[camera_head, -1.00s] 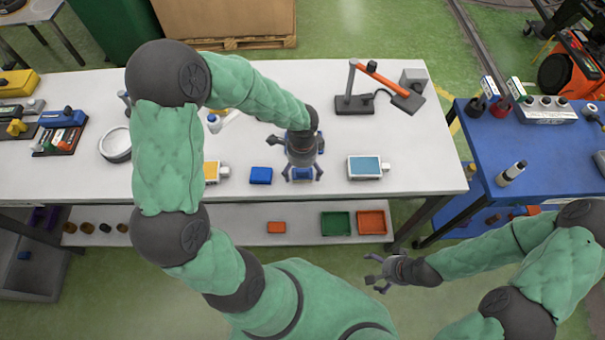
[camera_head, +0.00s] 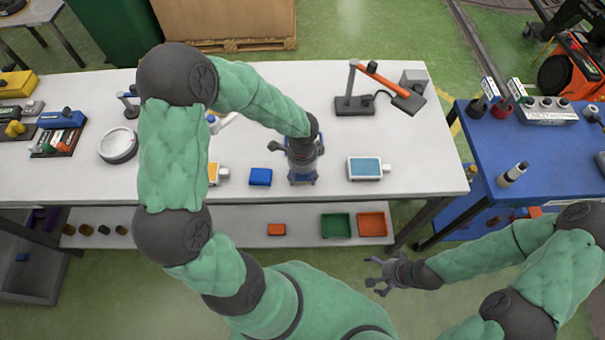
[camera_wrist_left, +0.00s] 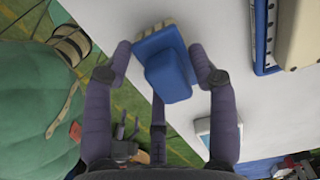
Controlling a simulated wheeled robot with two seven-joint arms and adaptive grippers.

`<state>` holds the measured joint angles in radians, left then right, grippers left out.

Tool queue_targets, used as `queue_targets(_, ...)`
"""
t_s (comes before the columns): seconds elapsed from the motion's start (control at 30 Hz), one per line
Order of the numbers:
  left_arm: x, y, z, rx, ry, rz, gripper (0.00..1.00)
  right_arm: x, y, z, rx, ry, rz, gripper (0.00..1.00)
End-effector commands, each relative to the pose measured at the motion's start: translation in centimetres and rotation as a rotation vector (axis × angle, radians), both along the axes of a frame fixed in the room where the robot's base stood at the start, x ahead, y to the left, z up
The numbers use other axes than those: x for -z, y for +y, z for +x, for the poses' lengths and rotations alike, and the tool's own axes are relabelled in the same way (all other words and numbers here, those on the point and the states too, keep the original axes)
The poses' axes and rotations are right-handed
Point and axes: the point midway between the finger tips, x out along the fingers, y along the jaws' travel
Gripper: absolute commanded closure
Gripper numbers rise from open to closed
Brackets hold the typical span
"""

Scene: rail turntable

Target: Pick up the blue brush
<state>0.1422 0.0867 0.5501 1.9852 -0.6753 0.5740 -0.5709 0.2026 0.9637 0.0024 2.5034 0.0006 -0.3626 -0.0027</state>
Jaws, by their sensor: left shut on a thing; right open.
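My left gripper (camera_head: 303,180) is low at the white table, close to its front edge. It is shut on the blue brush (camera_wrist_left: 168,62), which shows in the left wrist view as a blue block with a raised blue grip and cream bristles along its upper edge. The fingers are on either side of it. My right gripper (camera_head: 378,275) is open and empty, in front of the table and low at the right.
An orange-armed lamp (camera_head: 383,82) stands behind. Trays (camera_head: 372,225) sit on the lower shelf. A blue table (camera_head: 465,140) stands at right.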

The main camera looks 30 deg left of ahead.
Motion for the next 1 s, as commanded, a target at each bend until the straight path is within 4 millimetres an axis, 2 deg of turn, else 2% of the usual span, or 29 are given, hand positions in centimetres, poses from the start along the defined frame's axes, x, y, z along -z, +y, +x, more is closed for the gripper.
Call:
queue_targets(0.23, -1.2, 0.0, 0.0, 0.000, -0.002, 0.001, 0.75, -0.5, 0.0, 0.0, 0.000, 0.000, 0.000, 0.00)
queue_targets(0.4, -3.7, -0.1, 0.0, 0.001, -0.003, 0.001, 0.75, -1.3, 0.0, 0.0, 0.000, 0.000, 0.000, 0.00)
queue_targets(0.47, -4.6, -0.7, -0.8, 0.003, -0.004, 0.000, 0.75, -1.5, 0.0, 0.0, 0.000, 0.000, 0.000, 0.00)
queue_targets(0.7, -9.9, -3.6, -4.2, 0.005, -0.006, 0.000, 0.75, -2.9, 0.0, 0.0, 0.000, 0.000, 0.000, 0.00)
queue_targets(0.8, -10.6, -5.4, -6.2, 0.008, -0.003, -0.001, 0.75, -3.0, 0.0, 0.0, 0.000, 0.000, 0.000, 0.00)
queue_targets(1.0, -12.2, -7.7, -8.9, 0.005, -0.002, 0.000, 0.75, -3.5, 0.0, 0.0, 0.000, 0.000, 0.000, 0.00)
